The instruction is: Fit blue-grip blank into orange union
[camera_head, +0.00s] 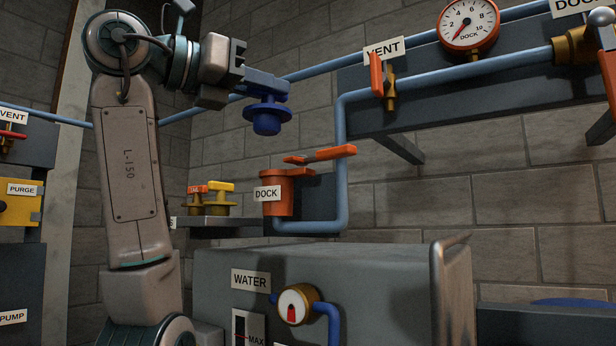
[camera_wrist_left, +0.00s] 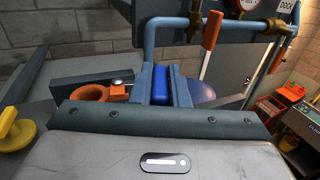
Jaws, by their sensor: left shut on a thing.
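The blue-grip blank (camera_head: 267,118) hangs below my left gripper (camera_head: 268,86), which is shut on its grip. The grip also shows as a blue block (camera_wrist_left: 160,85) between the fingers in the left wrist view. The orange union (camera_head: 277,194), labelled DOCK, stands upright below the blank on the end of the blue pipe, with a clear gap between them. Its open round mouth (camera_wrist_left: 88,93) shows left of the fingers in the left wrist view. An orange lever (camera_head: 322,155) sticks out above the union to the right. My right gripper is not in view.
A small shelf left of the union holds a yellow-grip part (camera_head: 220,195) and an orange-grip part (camera_head: 196,195). A blue pipe (camera_head: 341,150) rises right of the union. A grey WATER cabinet (camera_head: 380,285) stands below. The VENT valve handle (camera_head: 376,75) is at upper right.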

